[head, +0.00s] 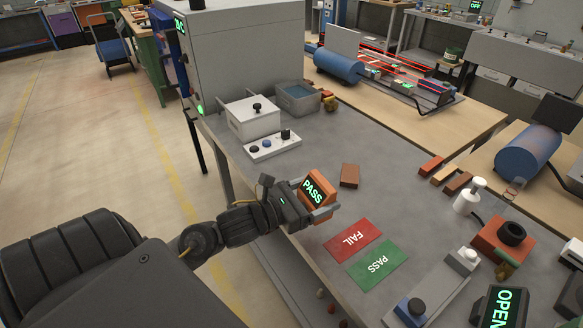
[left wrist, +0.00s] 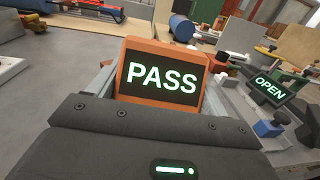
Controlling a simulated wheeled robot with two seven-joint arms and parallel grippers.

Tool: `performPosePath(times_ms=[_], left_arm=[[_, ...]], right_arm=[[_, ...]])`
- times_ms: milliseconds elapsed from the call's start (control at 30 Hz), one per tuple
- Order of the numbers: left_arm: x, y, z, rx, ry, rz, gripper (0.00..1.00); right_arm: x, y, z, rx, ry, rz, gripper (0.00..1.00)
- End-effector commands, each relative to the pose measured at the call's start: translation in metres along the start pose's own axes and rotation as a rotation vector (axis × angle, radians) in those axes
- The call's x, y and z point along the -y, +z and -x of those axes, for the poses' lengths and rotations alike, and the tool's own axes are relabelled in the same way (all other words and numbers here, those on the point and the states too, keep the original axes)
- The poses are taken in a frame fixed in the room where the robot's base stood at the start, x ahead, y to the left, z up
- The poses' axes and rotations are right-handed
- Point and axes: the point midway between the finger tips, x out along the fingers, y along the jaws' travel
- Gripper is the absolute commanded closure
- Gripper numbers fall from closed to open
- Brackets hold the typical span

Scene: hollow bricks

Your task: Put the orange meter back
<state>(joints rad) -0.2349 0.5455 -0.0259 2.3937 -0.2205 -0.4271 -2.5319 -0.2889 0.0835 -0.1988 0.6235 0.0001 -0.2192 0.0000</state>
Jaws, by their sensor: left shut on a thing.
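The orange meter (head: 318,188) has a dark screen with green letters reading PASS. My left gripper (head: 324,209) is shut on it near the left edge of the grey bench. In the left wrist view the meter (left wrist: 162,75) stands between the fingers, screen towards the camera. I cannot tell whether its underside touches the bench. My right gripper is in neither view.
A red FAIL mat (head: 352,240) and a green PASS mat (head: 377,266) lie in front of the meter. A brown brick (head: 349,175) lies just behind it. A button box (head: 272,146) stands farther back. An OPEN display (head: 503,308) is at front right.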

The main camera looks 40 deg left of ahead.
Motion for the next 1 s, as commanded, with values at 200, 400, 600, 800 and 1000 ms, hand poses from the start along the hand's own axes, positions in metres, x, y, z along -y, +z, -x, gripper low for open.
performPosePath(times_ms=[200,400,600,800,1000], left_arm=[[-0.086,0.028,0.019,-0.001,0.274,-0.010,0.56],[-0.136,0.051,0.047,0.011,0.457,0.010,0.56],[-0.145,0.055,0.053,0.015,0.494,0.017,0.56],[-0.160,0.038,0.036,0.016,0.493,0.010,0.56],[-0.193,0.026,0.000,0.012,0.496,0.024,0.56]], right_arm=[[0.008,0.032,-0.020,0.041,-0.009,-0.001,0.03],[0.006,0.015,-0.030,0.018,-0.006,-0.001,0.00],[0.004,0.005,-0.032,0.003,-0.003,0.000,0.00],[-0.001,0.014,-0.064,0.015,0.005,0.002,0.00],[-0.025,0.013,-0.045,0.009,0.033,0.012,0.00]])
